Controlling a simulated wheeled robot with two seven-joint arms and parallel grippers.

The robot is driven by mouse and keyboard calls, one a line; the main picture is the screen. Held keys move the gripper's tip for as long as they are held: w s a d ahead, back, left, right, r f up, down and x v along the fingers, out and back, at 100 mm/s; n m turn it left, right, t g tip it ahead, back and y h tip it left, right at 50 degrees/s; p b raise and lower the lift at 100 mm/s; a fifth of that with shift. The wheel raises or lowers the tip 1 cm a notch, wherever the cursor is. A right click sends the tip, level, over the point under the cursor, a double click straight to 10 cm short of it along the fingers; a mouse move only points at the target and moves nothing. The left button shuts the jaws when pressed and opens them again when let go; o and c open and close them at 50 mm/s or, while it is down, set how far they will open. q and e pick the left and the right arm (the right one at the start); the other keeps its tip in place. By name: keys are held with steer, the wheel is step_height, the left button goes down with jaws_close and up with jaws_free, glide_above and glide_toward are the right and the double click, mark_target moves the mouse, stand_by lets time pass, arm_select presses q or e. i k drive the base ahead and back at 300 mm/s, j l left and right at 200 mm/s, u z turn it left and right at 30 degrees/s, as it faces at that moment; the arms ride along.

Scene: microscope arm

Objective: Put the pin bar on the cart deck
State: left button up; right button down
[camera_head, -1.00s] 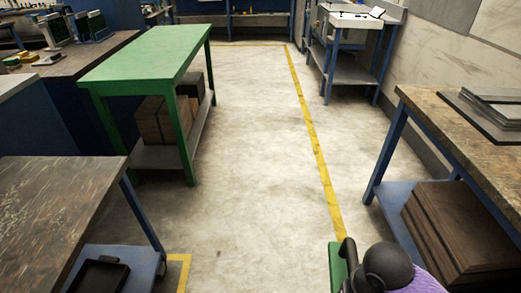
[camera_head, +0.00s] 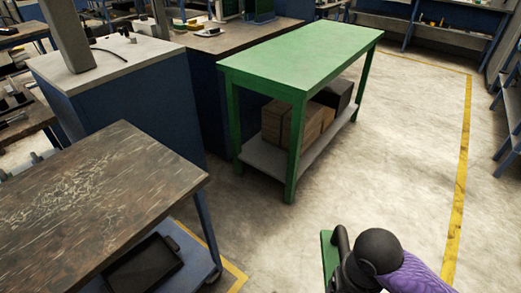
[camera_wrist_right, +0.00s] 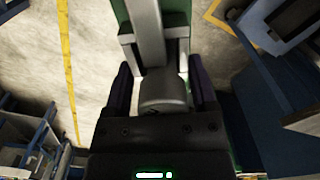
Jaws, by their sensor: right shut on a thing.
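My right gripper (camera_wrist_right: 162,92) is shut on a piece with a grey bar (camera_wrist_right: 147,35) and a green plate, which I take to be the pin bar. Its grey rounded end sits between the two dark fingers. In the head view, the piece's green edge (camera_head: 328,258) shows at the bottom, beside my black wrist and purple forearm, above the floor. The rest of it is hidden there. No wheeled cart can be made out for certain; a green table (camera_head: 310,52) with a grey lower shelf stands ahead. My left gripper is out of view.
A dark-topped bench (camera_head: 90,200) stands at the near left, with a black tray (camera_head: 145,268) on its blue lower shelf. Brown boxes (camera_head: 290,122) lie under the green table. A blue cabinet (camera_head: 120,80) stands behind the bench. Open floor (camera_head: 400,150) lies right of the green table.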

mark_target(50, 219)
steer(key=j+u, duration=0.2)
steer(key=u, duration=2.2)
